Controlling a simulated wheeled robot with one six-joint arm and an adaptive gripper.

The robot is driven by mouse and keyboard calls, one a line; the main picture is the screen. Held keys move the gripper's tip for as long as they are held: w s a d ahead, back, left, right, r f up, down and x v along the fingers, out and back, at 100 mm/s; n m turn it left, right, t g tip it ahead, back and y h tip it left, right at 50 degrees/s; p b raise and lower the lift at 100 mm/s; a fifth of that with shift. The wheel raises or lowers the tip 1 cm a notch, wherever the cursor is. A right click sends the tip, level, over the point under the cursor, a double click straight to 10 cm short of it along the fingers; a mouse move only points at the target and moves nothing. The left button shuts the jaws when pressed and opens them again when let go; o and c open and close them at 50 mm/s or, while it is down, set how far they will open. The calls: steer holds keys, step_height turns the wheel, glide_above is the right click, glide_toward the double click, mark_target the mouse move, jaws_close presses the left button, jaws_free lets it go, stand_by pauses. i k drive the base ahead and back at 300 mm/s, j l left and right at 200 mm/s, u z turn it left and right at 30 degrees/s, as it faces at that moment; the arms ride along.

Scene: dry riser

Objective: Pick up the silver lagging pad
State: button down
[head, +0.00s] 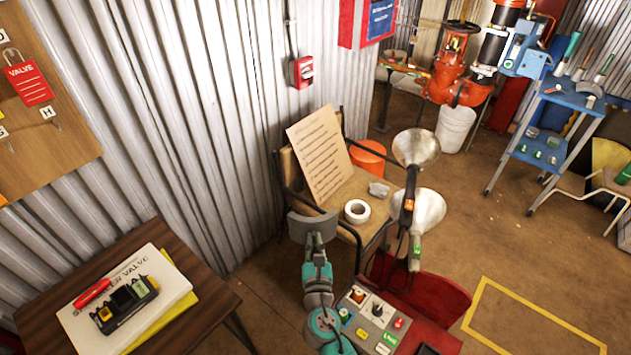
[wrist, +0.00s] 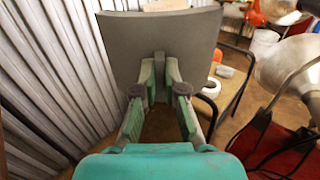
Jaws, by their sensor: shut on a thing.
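The silver lagging pad (head: 304,225) is a dull grey, curved sheet held upright at the end of my arm in the head view. It fills the upper middle of the wrist view (wrist: 125,50), its broad face toward the camera. My gripper (head: 314,242) is shut on a small grip at the pad's lower middle. In the wrist view both green-sided fingers of my gripper (wrist: 159,88) reach this grip. The pad is held clear in front of the chair (head: 342,213), and hides part of it.
The wooden chair holds a lettered board (head: 320,152), a white tape roll (head: 357,211) and a grey lump (head: 378,189). Two lamp-like cones (head: 418,205) stand right of it. A dark table (head: 205,310) is at lower left. A corrugated wall (head: 215,120) runs behind. Open floor lies right.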

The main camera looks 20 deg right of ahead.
mark_target(582, 85)
steer(key=k+l, duration=0.3)
steer(key=l, duration=0.15)
steer(key=k+l, duration=0.3)
steer(key=l, duration=0.7)
steer(key=i+l+z, duration=0.15)
steer(key=l, duration=0.45)
steer(key=i+l, duration=0.1)
steer(key=l, duration=0.45)
